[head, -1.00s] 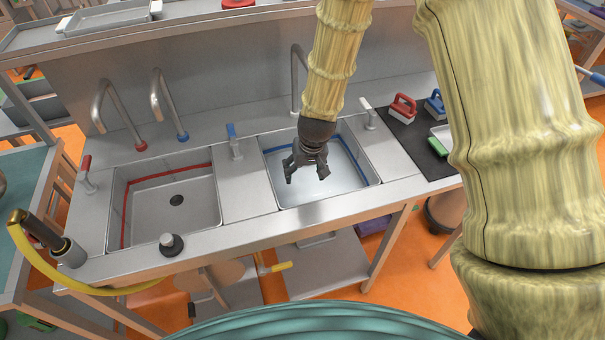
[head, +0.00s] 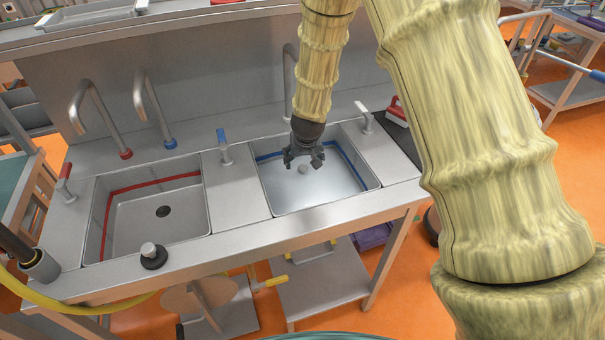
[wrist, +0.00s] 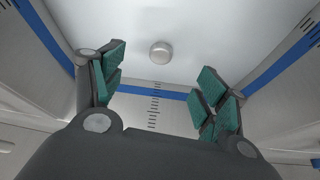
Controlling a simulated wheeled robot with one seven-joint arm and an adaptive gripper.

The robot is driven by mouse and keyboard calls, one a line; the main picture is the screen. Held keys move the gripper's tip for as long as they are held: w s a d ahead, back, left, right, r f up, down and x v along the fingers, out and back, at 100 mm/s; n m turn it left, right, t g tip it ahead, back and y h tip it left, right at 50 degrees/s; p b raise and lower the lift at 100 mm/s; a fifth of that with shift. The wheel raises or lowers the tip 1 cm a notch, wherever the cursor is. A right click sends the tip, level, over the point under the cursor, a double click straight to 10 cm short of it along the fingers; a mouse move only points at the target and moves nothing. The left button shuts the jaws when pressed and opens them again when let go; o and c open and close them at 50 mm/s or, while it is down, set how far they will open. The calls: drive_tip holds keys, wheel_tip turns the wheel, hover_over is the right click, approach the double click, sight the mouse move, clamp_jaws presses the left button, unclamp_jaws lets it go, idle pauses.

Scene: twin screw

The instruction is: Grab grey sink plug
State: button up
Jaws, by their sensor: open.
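A grey round plug knob (head: 303,169) shows on the floor of the right sink (head: 345,190) in the head view. It also shows as a small silver disc (wrist: 160,52) in the wrist view, beyond and between the fingertips. My gripper (head: 303,157) is over the right sink, pointing down, with its fingers spread and nothing between them. In the wrist view my gripper (wrist: 163,92) has green pads well apart and does not touch the knob. How high it is above the plug I cannot tell.
A second plug, black with a grey knob (head: 152,255), stands on the front counter edge. The left sink (head: 130,225) has an open dark drain. A blue-handled lever (head: 223,145), a grey lever (head: 365,118) and a tap (head: 290,75) stand around the right sink.

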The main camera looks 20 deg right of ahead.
sight(303, 167)
drive_tip(key=shift+s+p+x, duration=0.15)
drive_tip(key=shift+p+x, duration=0.4)
drive_tip(key=shift+x, duration=1.15)
drive_tip(key=shift+s+p+x, duration=0.2)
drive_tip(key=shift+p+x, duration=0.3)
drive_tip(key=shift+x, duration=1.2)
drive_tip(key=shift+f, duration=0.1)
drive_tip(key=shift+c, duration=0.2)
drive_tip(key=c, duration=1)
